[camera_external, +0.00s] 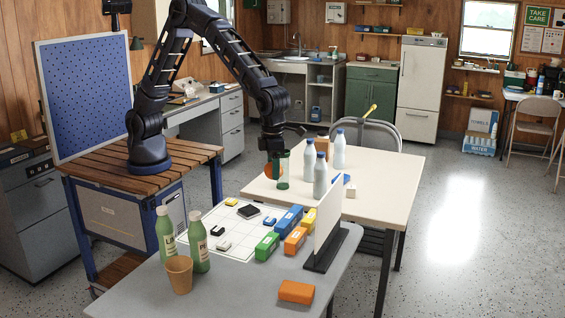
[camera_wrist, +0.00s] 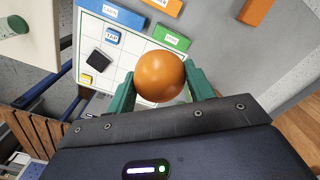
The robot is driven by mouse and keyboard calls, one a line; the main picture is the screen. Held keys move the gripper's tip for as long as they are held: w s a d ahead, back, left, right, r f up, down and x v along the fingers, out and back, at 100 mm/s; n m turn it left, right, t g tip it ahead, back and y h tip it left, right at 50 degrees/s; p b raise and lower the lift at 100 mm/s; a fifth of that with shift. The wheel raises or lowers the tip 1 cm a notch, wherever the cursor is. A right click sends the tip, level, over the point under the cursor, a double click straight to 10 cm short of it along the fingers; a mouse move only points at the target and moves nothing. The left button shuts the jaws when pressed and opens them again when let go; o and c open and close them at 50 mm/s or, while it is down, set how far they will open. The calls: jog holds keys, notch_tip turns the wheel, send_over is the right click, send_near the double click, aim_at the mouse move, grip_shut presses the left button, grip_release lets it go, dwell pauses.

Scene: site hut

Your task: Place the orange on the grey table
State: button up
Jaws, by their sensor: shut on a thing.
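My gripper (camera_external: 278,172) has green fingers. It is shut on the orange (camera_external: 268,171) and holds it up in the air, near the left edge of the cream table in the external view. In the wrist view the round orange (camera_wrist: 160,77) sits between the two fingers of my gripper (camera_wrist: 160,88). One finger partly hides it in the external view. The grey table (camera_external: 240,296) is in the foreground, and its top shows below the orange in the wrist view (camera_wrist: 215,35).
On the grey table stand two green bottles (camera_external: 198,242), a brown cup (camera_external: 179,274), a gridded white sheet (camera_external: 216,238) with small items, several coloured boxes (camera_external: 295,240) and an upright white panel (camera_external: 328,218). The cream table (camera_external: 375,205) behind holds several pale bottles (camera_external: 320,175).

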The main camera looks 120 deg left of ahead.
jog(key=s+d+m, duration=0.2)
jog(key=s+d, duration=0.2)
jog(key=d, duration=0.8)
jog(key=s+d+m, duration=0.2)
jog(key=s+d, duration=0.3)
jog(key=d, duration=0.8)
jog(key=s+d+m, duration=0.4)
jog(key=s+d, duration=1.2)
jog(key=d, duration=0.3)
jog(key=f, duration=2)
jog(key=shift+w, duration=0.3)
jog(key=shift+f, duration=2.5)
jog(key=shift+f, duration=0.1)
jog(key=o, duration=1)
jog(key=shift+o, duration=0.2)
